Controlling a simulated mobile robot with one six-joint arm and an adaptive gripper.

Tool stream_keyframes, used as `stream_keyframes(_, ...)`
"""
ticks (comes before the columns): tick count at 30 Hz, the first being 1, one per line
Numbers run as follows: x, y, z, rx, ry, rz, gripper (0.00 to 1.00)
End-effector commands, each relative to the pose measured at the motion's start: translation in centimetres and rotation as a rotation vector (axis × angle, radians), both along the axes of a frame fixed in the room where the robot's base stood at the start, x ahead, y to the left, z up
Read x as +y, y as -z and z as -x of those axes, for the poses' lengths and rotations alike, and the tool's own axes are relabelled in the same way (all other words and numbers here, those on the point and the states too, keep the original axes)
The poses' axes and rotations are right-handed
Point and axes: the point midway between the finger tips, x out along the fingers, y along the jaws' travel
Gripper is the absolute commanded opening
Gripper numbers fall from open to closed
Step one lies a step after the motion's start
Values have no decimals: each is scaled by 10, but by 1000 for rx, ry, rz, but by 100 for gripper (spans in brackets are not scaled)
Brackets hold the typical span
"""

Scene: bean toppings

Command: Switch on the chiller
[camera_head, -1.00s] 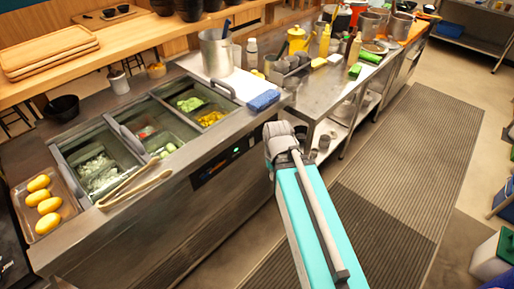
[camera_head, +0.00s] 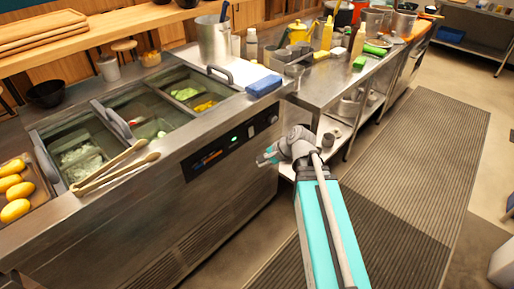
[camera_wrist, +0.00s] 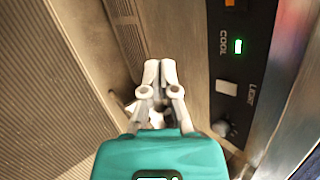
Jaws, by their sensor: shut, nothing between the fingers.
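The chiller (camera_head: 150,235) is the steel counter with food wells at left. Its dark control panel (camera_head: 215,152) is on the front face; the panel also fills the right of the wrist view (camera_wrist: 240,75). There a small green-lit switch (camera_wrist: 239,46) sits beside the word COOL, and a pale switch (camera_wrist: 227,87) beside LIGHT. A dark round knob (camera_wrist: 222,128) is below them, and part of an orange display (camera_wrist: 235,3) shows at the top edge. My gripper (camera_head: 262,160) is shut and empty, just in front of and below the panel's right end. Its fingertips (camera_wrist: 160,66) appear left of the panel, without visible contact.
Wooden tongs (camera_head: 115,170) lie on the chiller's front edge. A steel table (camera_head: 335,85) with pots and bottles adjoins on the right. The matted floor (camera_head: 415,180) in front is clear.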

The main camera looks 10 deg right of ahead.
Motion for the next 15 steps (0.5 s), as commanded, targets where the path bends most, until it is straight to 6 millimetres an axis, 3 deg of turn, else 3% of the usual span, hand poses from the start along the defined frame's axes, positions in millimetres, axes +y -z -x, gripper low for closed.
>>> stream_keyframes(1, -4, 15, -8, 5, 62, -59, 0)
stream_keyframes(8, -19, 30, -36, 56, 331, -359, 0)
stream_keyframes(15, -46, 41, -62, 135, 580, -700, 0)
